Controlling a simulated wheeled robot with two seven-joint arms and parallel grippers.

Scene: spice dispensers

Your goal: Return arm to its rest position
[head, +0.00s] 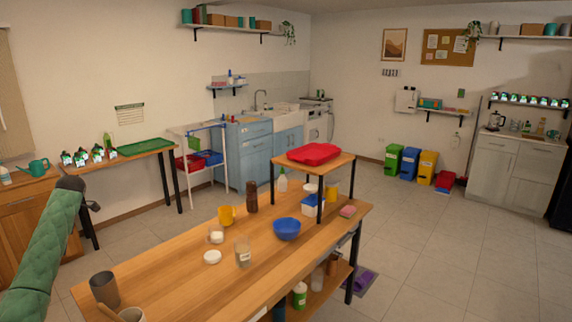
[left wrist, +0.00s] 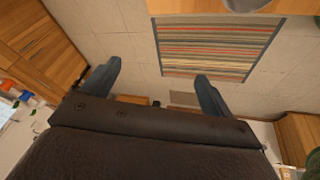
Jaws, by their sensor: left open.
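My left arm (head: 42,245), in a green quilted sleeve, comes in from the left of the head view and is raised beside the table's left end. Its dark end (head: 72,184) is in front of the wooden cabinet and the side bench. In the left wrist view my left gripper (left wrist: 158,72) has its two blue-grey fingers spread wide apart with nothing between them. Beyond them are the tiled floor and a striped rug (left wrist: 215,47). My right arm and gripper are not in view.
The wooden table (head: 150,283) holds a brown cup (head: 104,289), a glass jar (head: 243,252), a yellow mug (head: 226,215), a dark grinder (head: 252,197) and a blue bowl (head: 287,229). A red tray (head: 314,153) lies on the raised shelf.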

